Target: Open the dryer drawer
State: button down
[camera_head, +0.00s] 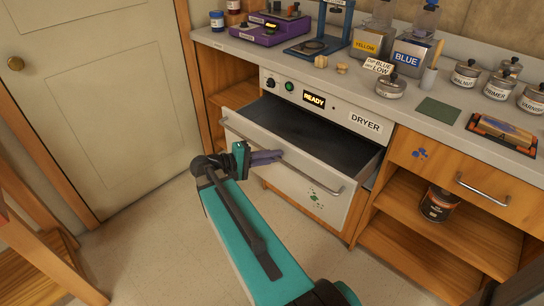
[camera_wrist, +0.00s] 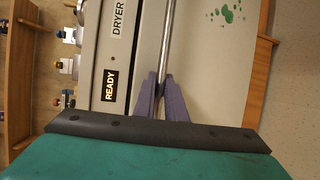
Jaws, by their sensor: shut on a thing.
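The dryer drawer (camera_head: 288,176) is a pale front panel with a long metal bar handle and green splotches at its lower right. It stands pulled out from the dryer, and its dark inside (camera_head: 315,132) shows and looks empty. My gripper (camera_head: 280,154) is shut on the drawer handle (camera_head: 311,176), left of the bar's middle. In the wrist view the purple fingers (camera_wrist: 163,95) close around the handle bar (camera_wrist: 167,40). The dryer panel (camera_head: 318,101) above carries a READY display, a DRYER label and a green button.
A counter (camera_head: 330,75) above holds a YELLOW can, a BLUE can (camera_head: 411,57), lidded jars and a purple device. A wooden drawer (camera_head: 440,165) and a shelf with a dark can (camera_head: 438,204) are to the right. A closed door (camera_head: 85,100) stands left. Floor is free left of my arm.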

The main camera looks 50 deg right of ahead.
jog(key=shift+d, duration=0.15)
jog(key=c, duration=2.1)
grip_release()
jog(key=shift+v, duration=3.75)
